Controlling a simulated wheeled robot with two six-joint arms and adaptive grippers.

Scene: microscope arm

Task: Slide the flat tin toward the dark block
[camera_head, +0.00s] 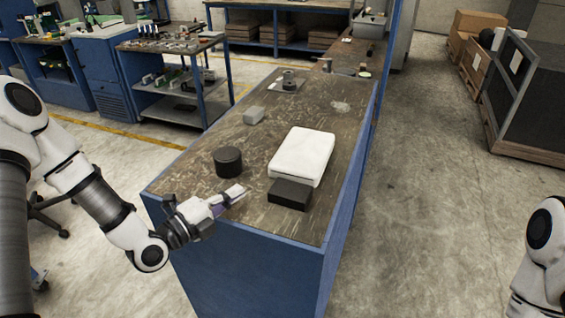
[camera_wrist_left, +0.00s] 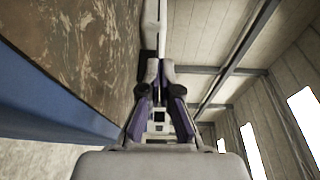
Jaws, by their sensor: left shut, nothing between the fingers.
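A low, round, dark tin (camera_head: 228,161), which I take to be the flat tin, stands on the worn worktop near its left edge. The dark block (camera_head: 289,194) lies to its right and nearer me, with a clear gap between them. My left gripper (camera_head: 240,191) is shut and empty, at the near left end of the worktop. Its fingers point right, between the tin and the dark block in the picture and nearer me than the tin. It appears to touch neither. In the left wrist view its fingers (camera_wrist_left: 152,40) are together. My right gripper is out of view.
A white, rounded, flat box (camera_head: 302,156) lies just behind the dark block, touching or nearly so. A small grey block (camera_head: 253,115) sits farther back. The worktop (camera_head: 262,142) is bare between the tin and the white box.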

